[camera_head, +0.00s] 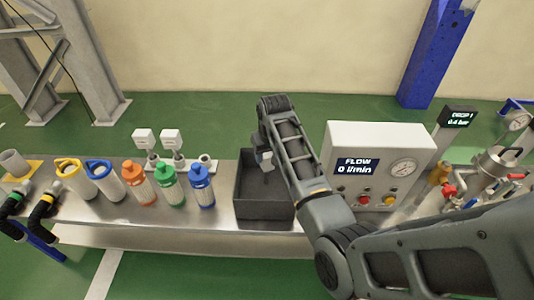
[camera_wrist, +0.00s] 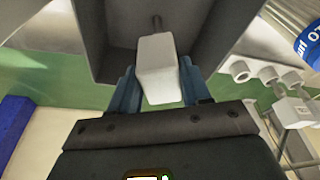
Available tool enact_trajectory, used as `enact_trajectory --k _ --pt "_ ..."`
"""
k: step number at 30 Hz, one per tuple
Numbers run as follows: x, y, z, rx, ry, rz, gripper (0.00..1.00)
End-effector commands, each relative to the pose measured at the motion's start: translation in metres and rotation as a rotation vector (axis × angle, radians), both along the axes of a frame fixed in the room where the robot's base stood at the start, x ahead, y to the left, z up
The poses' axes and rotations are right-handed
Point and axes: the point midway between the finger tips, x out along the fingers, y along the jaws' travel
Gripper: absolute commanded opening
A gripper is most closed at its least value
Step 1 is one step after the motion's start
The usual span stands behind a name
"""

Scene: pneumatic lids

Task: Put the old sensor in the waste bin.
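The old sensor, a small white block with a thin grey stem, shows in the wrist view (camera_wrist: 158,70) between my two blue-grey fingers. Both fingers appear to touch its sides. My gripper (camera_wrist: 160,88) is closed around it, with the stem pointing away from the gripper. In the head view my gripper (camera_head: 264,150) hangs over the open dark grey bin (camera_head: 272,211), and the sensor (camera_head: 265,158) shows partly, above the bin's inside. The bin's grey walls also fill the upper part of the wrist view (camera_wrist: 205,35).
Two white sensors (camera_head: 143,138) (camera_head: 172,138) stand on fittings left of the bin, beside a bare port (camera_head: 205,160). Orange, green and blue bottles (camera_head: 201,188) stand in front. A white flow panel (camera_head: 375,150) stands right of the bin, close to my arm.

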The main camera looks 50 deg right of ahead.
Motion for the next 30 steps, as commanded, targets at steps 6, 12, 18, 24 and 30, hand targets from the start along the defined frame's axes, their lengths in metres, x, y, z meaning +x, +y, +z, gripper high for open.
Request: enact_trajectory --k 6,12,18,24,30 --pt "0.0 0.0 0.0 0.0 0.0 0.0 0.68" --pt "0.0 0.0 0.0 0.0 0.001 0.0 0.72" --pt "-0.001 0.0 0.008 0.0 0.0 0.0 0.72" --pt "-0.008 0.004 0.041 -0.001 -0.003 0.0 0.72" --pt "-0.016 0.009 0.081 -0.001 -0.003 0.0 0.72"
